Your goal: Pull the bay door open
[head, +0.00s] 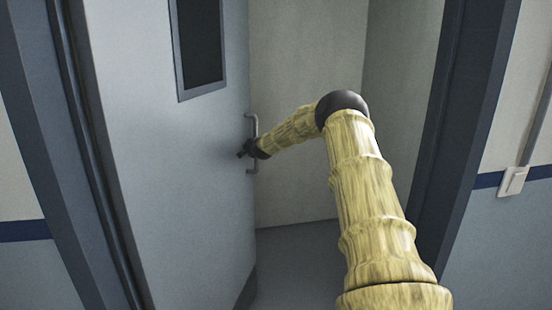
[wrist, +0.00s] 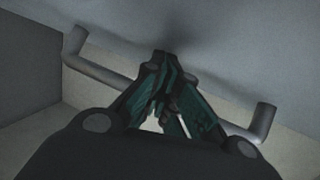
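The bay door (head: 190,160) is a grey-blue panel with a dark window (head: 200,45). It stands ajar, with a wide opening to the right of its free edge. Its handle (head: 252,122) is a grey upright bar near that edge. My gripper (head: 244,153) is at the middle of the handle, against the door side. In the wrist view, the handle (wrist: 95,66) runs across behind my gripper (wrist: 168,72). The fingers hide the bar's middle.
The dark door frame (head: 462,130) bounds the opening on the right, and its left post (head: 50,150) stands by the door. Pale walls (head: 305,120) and grey floor (head: 300,265) show through the opening. A switch box (head: 512,181) is on the right wall.

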